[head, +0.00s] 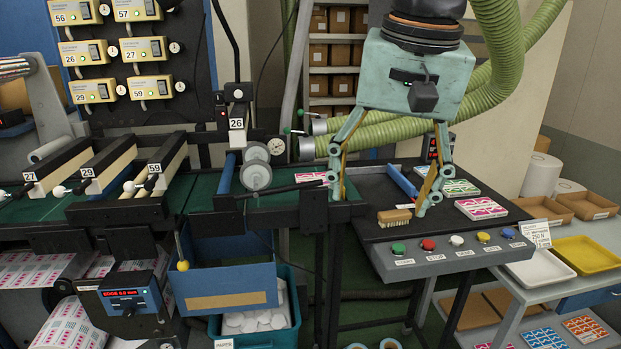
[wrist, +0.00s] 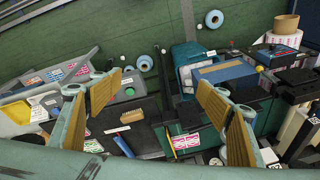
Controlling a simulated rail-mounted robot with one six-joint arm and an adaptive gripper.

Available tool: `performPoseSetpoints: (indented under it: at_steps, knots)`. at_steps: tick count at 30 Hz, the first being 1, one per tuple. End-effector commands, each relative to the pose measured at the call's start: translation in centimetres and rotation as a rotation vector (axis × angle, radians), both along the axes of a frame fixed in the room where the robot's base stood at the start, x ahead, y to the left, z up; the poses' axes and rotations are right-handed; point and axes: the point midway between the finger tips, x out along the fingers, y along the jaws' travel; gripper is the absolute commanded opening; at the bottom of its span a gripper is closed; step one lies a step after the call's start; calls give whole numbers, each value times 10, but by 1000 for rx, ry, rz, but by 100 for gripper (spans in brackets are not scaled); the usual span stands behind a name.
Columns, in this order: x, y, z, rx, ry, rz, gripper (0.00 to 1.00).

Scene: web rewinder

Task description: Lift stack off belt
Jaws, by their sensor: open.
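A stack of pink-and-white printed sheets (head: 310,177) lies on the end of the green belt (head: 205,192), just left of my gripper's left finger in the head view. In the wrist view the stack (wrist: 185,141) lies low in the picture, between the fingers but nearer the right one. My gripper (head: 382,198) is open and empty, its fingers wide apart over the dark table to the right of the belt. It also shows in the wrist view (wrist: 158,98). Nothing touches the stack that I can see; its right end is close behind the left finger in the head view.
On the dark table (head: 375,182) are a brush (head: 394,217), a blue bar (head: 402,181), a pink stack (head: 481,208) and a green stack (head: 460,187). Coloured buttons (head: 428,244) line its front. Rollers (head: 256,168) and a dark bar stand left of the belt stack.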

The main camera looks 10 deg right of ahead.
Motion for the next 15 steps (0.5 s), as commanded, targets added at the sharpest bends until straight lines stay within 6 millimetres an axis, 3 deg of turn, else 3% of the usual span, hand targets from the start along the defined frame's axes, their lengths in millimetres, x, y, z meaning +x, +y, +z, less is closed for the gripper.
performPoseSetpoints:
  at_steps: [15]
  knots:
    - [112,0,35,54,54,-239,70]
